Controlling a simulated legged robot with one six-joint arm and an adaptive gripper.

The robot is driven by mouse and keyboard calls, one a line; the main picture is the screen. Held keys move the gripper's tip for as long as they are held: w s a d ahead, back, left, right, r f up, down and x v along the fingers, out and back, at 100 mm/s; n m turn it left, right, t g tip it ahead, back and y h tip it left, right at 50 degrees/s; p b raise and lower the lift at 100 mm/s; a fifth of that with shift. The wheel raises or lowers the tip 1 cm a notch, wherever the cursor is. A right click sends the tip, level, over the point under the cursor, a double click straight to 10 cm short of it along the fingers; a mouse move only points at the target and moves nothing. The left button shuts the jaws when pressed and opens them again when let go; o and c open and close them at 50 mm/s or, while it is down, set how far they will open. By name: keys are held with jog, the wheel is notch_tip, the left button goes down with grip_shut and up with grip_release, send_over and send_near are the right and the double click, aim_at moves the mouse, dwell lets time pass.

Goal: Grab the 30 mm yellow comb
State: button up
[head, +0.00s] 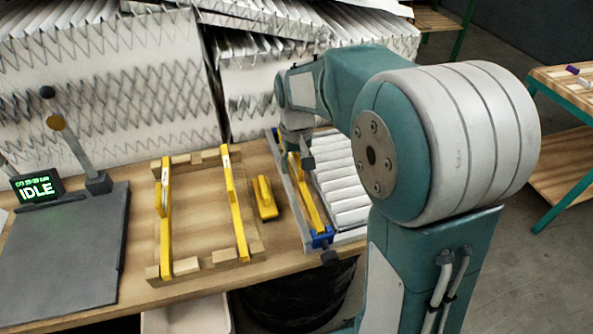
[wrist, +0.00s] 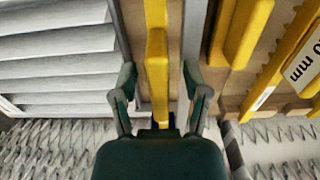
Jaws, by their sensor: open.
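A yellow comb (head: 309,197) lies along a grey fixture with a blue end piece, beside a white pleated filter. In the wrist view, a yellow bar (wrist: 157,65) runs between the spread fingers of my gripper (wrist: 159,92), with gaps to both sides. No size label shows on it. In the head view, my gripper (head: 298,157) is over the far end of this comb. Two other yellow combs, left (head: 165,222) and right (head: 236,205), lie across a wooden frame. In the wrist view, a toothed yellow comb (wrist: 278,70) has a label cut off to "0 mm".
A short yellow piece with a handle (head: 264,198) lies between the wooden frame (head: 203,265) and the fixture. The pleated filter (head: 341,182) is to the right. A grey plate (head: 65,255) with a post and a display reading IDLE (head: 37,188) is at left. Large pleated filters (head: 110,80) stand behind.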

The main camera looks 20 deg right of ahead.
grip_shut()
dwell(0.3)
